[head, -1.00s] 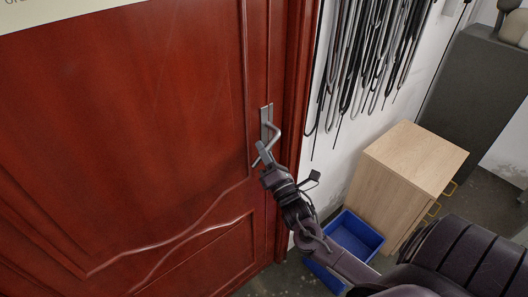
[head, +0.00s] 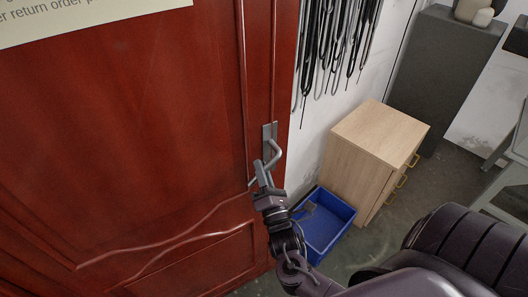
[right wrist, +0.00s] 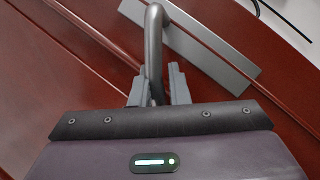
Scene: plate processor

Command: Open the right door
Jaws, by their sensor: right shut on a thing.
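The door (head: 150,130) is a red-brown panelled door that fills the left of the head view. Its grey metal handle (head: 276,150) sits on a narrow plate near the door's right edge. My right gripper (head: 263,174) is at the handle. In the right wrist view its two fingers (right wrist: 158,88) are closed around the bent handle bar (right wrist: 154,40), one on each side, with the handle plate (right wrist: 200,50) behind. My left gripper is not in view.
A light wooden cabinet (head: 375,150) and a blue bin (head: 325,228) stand on the floor right of the door. Dark cables (head: 340,40) hang on the white wall. A dark grey block (head: 445,70) stands behind the cabinet. A sign (head: 90,15) is on the door.

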